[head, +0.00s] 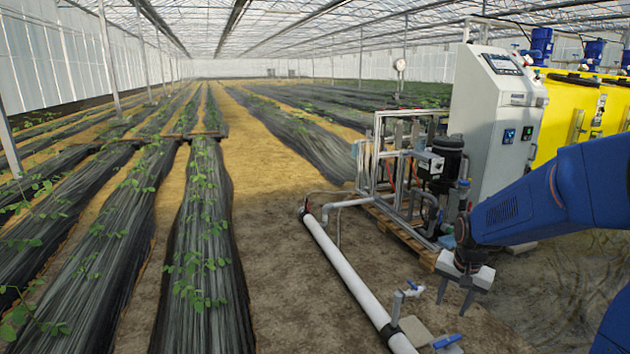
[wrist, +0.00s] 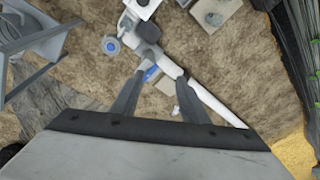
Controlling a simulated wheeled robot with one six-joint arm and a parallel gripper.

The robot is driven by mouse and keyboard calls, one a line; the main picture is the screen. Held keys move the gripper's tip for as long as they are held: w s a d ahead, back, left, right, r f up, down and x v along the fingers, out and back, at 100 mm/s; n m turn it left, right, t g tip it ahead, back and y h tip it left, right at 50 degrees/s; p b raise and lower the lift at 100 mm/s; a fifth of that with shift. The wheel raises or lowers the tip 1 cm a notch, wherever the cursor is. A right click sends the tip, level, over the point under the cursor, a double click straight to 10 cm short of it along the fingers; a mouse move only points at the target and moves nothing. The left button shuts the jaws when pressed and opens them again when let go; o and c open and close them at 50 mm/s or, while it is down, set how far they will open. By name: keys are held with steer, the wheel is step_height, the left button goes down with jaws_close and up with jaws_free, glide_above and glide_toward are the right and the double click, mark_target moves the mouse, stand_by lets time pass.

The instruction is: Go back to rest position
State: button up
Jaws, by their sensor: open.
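My gripper (head: 454,297) hangs from my blue arm at the right of the head view, fingers pointing down, open and empty. It is in front of the fertigation skid (head: 405,180) and above the ground, to the right of the white pipe (head: 345,270). In the wrist view my gripper's two fingers (wrist: 155,80) stand apart over the white pipe (wrist: 213,103) and a blue-handled valve (wrist: 151,74), with nothing between them. I cannot tell the exact height above these parts.
A grey control cabinet (head: 492,105) and a yellow tank (head: 580,115) stand behind my arm. Blue-handled valves (head: 446,341) lie low near the pipe. A wooden pallet (head: 395,228) carries the skid. Crop rows with black film (head: 205,250) run along the left; bare soil lies between (head: 275,225).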

steer(key=s+a+r+n+t, duration=0.1)
steer(key=s+a+r+n, duration=0.1)
steer(key=s, duration=0.6)
steer(key=s+a+r+n, duration=0.3)
steer(key=s+r, duration=0.2)
steer(key=s, duration=0.4)
steer(key=s+a+r+n+t, duration=0.1)
steer(key=s+a+r+n, duration=0.1)
steer(key=s, duration=0.7)
steer(key=shift+s+a+r+t, duration=0.3)
steer(key=shift+a+r, duration=0.15)
steer(key=shift+r, duration=0.45)
steer(key=shift+w, duration=0.15)
